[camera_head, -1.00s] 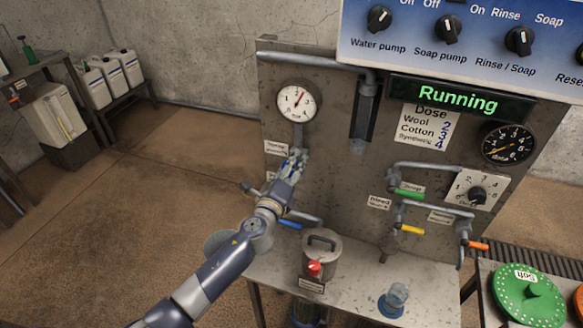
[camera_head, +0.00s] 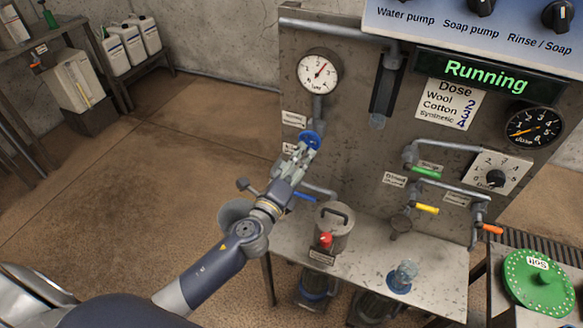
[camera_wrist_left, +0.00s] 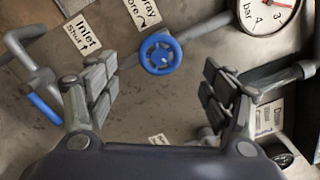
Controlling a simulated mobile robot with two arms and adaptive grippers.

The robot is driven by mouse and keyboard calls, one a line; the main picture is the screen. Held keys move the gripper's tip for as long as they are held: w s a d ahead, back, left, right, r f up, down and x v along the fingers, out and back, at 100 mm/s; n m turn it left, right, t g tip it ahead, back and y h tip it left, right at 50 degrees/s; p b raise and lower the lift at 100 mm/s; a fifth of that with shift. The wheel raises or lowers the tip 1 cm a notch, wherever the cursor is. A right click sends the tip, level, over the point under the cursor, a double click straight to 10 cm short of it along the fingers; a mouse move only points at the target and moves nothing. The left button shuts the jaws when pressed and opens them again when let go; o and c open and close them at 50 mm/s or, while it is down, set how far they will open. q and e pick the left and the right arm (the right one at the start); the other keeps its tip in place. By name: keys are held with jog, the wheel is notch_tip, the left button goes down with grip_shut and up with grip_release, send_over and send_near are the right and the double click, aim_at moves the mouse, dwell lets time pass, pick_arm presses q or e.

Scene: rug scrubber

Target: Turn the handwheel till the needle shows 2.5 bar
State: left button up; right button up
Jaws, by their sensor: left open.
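The blue handwheel (camera_head: 309,140) is on the grey panel, below the white pressure gauge (camera_head: 319,72). The gauge's red needle points up and right in the head view; its exact reading is too small to tell. My left gripper (camera_head: 303,153) is just in front of the handwheel and overlaps its lower edge. In the left wrist view the handwheel (camera_wrist_left: 160,54) shows whole, beyond and between the spread fingers of my left gripper (camera_wrist_left: 160,88), with nothing held. The gauge (camera_wrist_left: 268,12) is cut off at the top right there. My right gripper is not in view.
A pipe with a blue lever (camera_head: 304,196) runs close under my left gripper. A metal pot (camera_head: 334,228) with a red knob stands on the shelf below. Green (camera_head: 426,172), yellow (camera_head: 425,208) and orange levers are to the right. Open floor lies left of the panel.

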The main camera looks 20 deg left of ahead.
pick_arm(q)
jog(key=shift+s, duration=1.2)
jog(key=s+b, duration=0.2)
jog(key=s, duration=0.7)
jog(key=shift+a, duration=0.15)
jog(key=shift+f, duration=0.1)
